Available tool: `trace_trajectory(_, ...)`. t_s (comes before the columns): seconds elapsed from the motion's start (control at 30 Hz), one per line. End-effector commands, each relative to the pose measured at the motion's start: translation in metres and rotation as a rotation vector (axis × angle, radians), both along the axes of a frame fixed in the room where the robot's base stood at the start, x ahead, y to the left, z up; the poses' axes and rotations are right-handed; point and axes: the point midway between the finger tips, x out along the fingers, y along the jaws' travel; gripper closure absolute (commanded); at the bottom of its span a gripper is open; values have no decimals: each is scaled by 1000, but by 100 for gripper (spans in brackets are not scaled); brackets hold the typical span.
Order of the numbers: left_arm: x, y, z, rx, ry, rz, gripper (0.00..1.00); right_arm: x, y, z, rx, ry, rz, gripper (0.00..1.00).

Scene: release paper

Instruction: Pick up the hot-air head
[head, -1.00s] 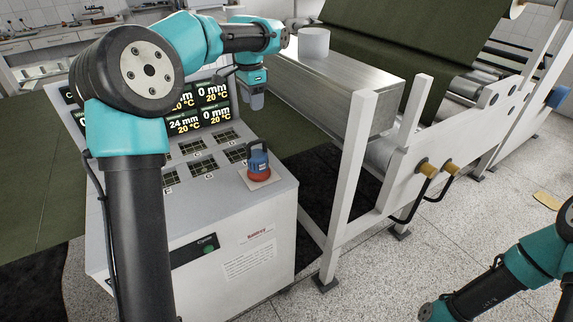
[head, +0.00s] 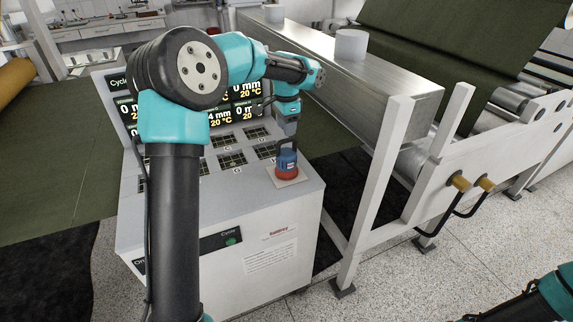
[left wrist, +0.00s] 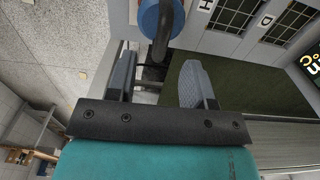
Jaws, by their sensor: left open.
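The hot-air head (head: 287,165) is a small blue and red tool with a dark upright handle. It stands on a pale square plate at the front right of the console top. My left gripper (head: 288,132) is just above it, pointing down. In the left wrist view the head's blue body (left wrist: 150,18) is at the top edge, and its dark handle reaches down between the fingers of my left gripper (left wrist: 158,80). The fingers are apart, with a gap beside the handle; I cannot tell whether they touch it. My right gripper is out of view.
The white console (head: 222,265) has grid-marked pads and a screen with readings behind. A metal box beam (head: 400,100) and white machine frame (head: 375,190) stand close on the right. A white cylinder (head: 351,45) stands on the beam.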

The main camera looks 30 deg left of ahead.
Motion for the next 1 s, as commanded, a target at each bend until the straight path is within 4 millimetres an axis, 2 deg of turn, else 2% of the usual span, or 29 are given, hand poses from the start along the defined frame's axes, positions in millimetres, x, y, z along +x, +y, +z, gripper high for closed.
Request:
trace_trajectory(0.1,0,0,-19,0,3,-1,52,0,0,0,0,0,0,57)
trace_trajectory(0.2,0,0,-27,0,1,-1,52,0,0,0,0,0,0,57)
trace_trajectory(0.67,1,0,-34,-1,1,0,52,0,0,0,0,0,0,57)
trace_trajectory(1.0,3,0,-76,0,3,0,52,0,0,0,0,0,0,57)
